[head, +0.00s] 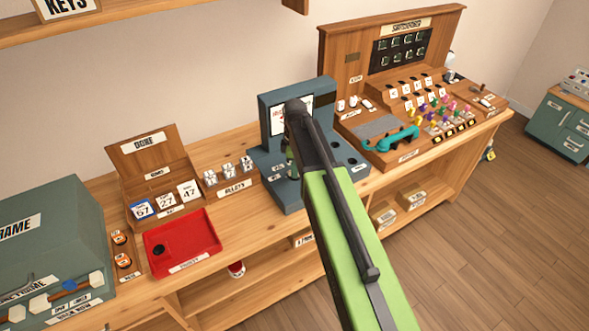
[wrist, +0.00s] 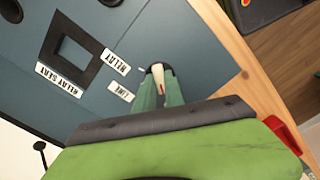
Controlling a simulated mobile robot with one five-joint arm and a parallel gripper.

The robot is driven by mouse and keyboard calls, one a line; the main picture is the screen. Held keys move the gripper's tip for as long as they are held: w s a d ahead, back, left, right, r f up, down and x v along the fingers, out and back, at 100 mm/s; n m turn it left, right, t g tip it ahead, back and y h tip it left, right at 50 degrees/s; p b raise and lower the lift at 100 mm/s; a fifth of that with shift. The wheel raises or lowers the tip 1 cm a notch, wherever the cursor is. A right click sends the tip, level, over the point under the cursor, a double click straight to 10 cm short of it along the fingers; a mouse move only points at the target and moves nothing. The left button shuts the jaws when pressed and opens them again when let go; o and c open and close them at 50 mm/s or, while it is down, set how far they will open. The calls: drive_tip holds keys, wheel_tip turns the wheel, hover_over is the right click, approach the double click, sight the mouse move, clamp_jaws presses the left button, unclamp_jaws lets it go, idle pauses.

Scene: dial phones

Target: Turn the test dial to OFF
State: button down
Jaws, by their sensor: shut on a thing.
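The blue-grey test unit (head: 270,175) stands on the wooden bench, with an upright panel behind its flat top. In the wrist view its top carries a small dial (wrist: 157,70) with a pale grip, a red mark and a dark base, which I take as the test dial. My gripper (wrist: 160,88) is shut on this dial, one green finger on each side. Labels LINE (wrist: 121,91) and RELAY (wrist: 117,62) lie beside it, upside down in this view. No OFF label shows; the fingers may hide it. In the head view my arm hides the dial.
A square dark RELAY SEAT (wrist: 70,55) recess lies near the dial. In the head view, a red tray (head: 183,246) and a card rack (head: 160,185) stand left of the unit. The wooden switchboard (head: 400,85) with a teal handset (head: 390,140) stands close on the right.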

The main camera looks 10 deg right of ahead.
drive_tip(key=shift+s+n, duration=0.1)
drive_tip(key=shift+n, duration=1.1)
drive_tip(key=shift+a, duration=0.1)
drive_tip(key=c, duration=1.4)
unclamp_jaws()
drive_tip(key=shift+c, duration=0.2)
drive_tip(key=shift+r, duration=0.15)
wheel_tip(320, 180, up, 17)
drive_tip(key=p, duration=1.7)
